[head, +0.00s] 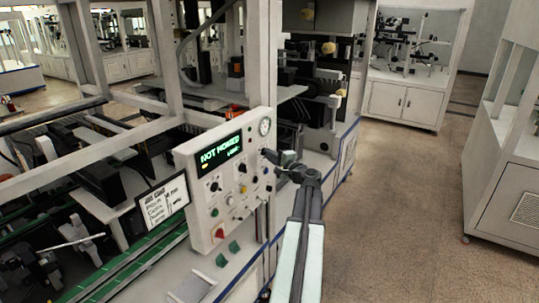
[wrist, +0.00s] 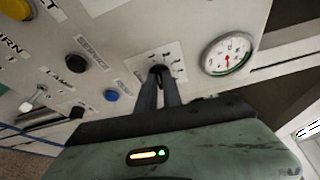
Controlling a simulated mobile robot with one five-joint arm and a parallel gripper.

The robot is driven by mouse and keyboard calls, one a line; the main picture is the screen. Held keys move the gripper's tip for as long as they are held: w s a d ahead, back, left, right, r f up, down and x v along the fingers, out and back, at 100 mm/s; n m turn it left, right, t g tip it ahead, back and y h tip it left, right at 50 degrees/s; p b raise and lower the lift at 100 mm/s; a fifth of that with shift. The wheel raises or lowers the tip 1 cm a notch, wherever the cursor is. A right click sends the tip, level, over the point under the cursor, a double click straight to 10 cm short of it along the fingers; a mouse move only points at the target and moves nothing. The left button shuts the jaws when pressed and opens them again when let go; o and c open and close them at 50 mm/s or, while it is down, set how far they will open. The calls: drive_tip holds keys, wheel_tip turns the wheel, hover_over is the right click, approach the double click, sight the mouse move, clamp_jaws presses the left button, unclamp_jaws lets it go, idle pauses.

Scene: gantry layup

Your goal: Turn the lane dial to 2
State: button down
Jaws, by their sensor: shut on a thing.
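The control panel (head: 208,211) is a light box with a lit green display (head: 221,150) reading "NOT HOMED". In the wrist view, my gripper (wrist: 159,76) has its two dark fingers closed together on a small black dial. The dial stands on a pale square plate (wrist: 176,56) with small marks fanned around it. The fingers hide most of the dial, and I cannot read which mark it points to. In the head view, my gripper (head: 271,156) is at the panel's right edge, and the dial is hidden behind it.
A round gauge (wrist: 227,54) is right of the dial plate. A blue button (wrist: 111,95), a black knob (wrist: 76,63), a yellow button (wrist: 17,8) and a toggle switch (wrist: 34,101) are to its left. A red knob (head: 220,233) is low on the panel. Open floor (head: 400,220) lies right.

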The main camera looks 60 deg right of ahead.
drive_tip(key=shift+d+r+m+g+y+p, duration=0.1)
drive_tip(key=shift+m+g+y+p, duration=0.2)
drive_tip(key=shift+m+p, duration=0.45)
drive_tip(key=shift+a+r+m+g+y+p, duration=0.15)
drive_tip(key=shift+m+y+p, duration=0.15)
drive_tip(key=shift+m+p, duration=0.4)
drive_tip(key=shift+d+r+m+g+y+p, duration=0.15)
drive_tip(key=shift+m+g+y+p, duration=0.15)
drive_tip(key=shift+m+p, duration=0.4)
drive_tip(key=shift+f+m, duration=0.15)
drive_tip(key=shift+m, duration=0.1)
drive_tip(key=c, duration=1.5)
unclamp_jaws()
drive_tip(key=p+v, duration=0.1)
drive_tip(key=v, duration=0.6)
drive_tip(key=shift+s+p, duration=0.35)
drive_tip(key=shift+p, duration=0.05)
